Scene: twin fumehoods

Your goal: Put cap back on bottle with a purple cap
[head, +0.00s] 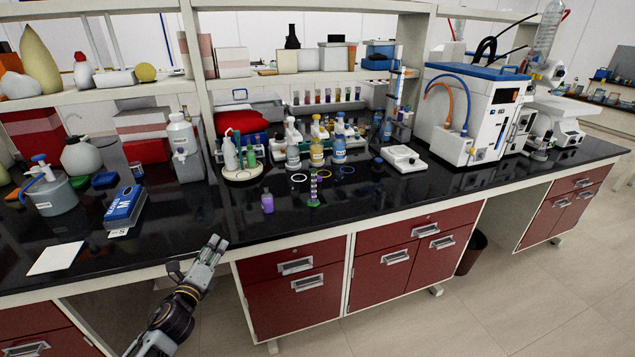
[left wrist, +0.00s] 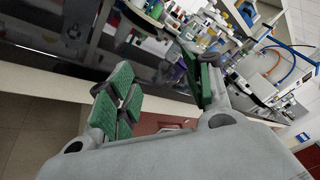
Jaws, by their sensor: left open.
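My right gripper is not in view.
A blue box (head: 125,204) and white sheet (head: 56,258) lie on the left. The bench between gripper and bottle is clear.

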